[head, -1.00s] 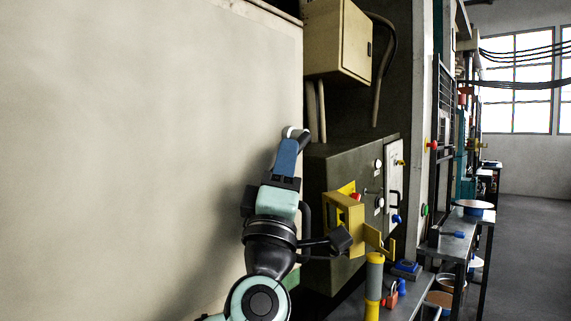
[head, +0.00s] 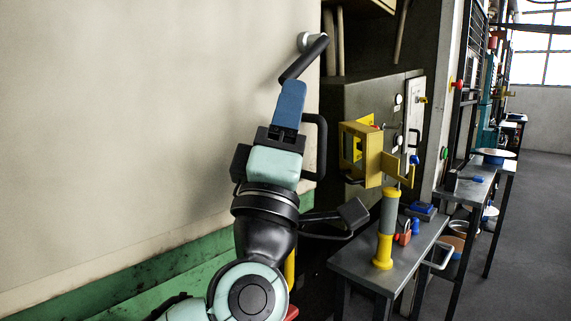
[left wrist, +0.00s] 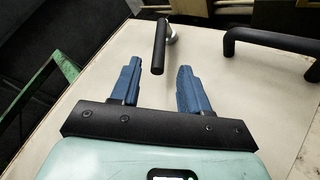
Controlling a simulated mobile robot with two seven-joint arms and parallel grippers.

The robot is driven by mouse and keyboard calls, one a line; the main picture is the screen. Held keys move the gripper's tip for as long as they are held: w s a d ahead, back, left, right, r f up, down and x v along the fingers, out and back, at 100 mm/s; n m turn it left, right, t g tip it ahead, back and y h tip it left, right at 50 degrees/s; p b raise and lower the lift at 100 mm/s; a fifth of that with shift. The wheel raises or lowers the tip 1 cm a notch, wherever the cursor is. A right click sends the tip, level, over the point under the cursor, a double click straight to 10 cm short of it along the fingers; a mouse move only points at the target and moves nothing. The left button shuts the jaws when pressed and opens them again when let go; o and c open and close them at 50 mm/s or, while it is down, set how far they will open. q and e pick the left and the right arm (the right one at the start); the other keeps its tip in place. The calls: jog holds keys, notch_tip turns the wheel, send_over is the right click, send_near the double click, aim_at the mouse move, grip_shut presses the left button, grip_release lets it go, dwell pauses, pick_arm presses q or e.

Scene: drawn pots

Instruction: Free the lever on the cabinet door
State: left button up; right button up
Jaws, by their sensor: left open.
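The cabinet door (head: 150,110) is a large cream panel at the left of the head view. Its lever (head: 303,62) is a black bar on a pale round hub, slanting down and left near the door's right edge. My left gripper (head: 292,84) has blue fingers and is open just below the lever's lower end. In the left wrist view the lever (left wrist: 160,46) points down between the fingertips of my left gripper (left wrist: 160,66), with gaps on both sides. I cannot tell whether its end lies between them in depth. My right gripper is not in view.
A black bar handle (head: 320,147) stands out right of my gripper; it also shows in the left wrist view (left wrist: 270,40). A yellow bracket (head: 366,153) and a yellow-and-grey post (head: 387,230) are near a metal bench (head: 350,262). The floor at right is clear.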

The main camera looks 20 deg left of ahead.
pick_arm(q)
jog(key=shift+b+v, duration=0.55)
jog(key=shift+v, duration=1.85)
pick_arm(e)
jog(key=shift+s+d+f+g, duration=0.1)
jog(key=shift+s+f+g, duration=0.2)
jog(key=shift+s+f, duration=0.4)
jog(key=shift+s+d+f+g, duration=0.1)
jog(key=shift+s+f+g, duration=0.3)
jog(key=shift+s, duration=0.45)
pick_arm(q)
jog(key=shift+r, duration=0.1)
jog(key=shift+c, duration=0.3)
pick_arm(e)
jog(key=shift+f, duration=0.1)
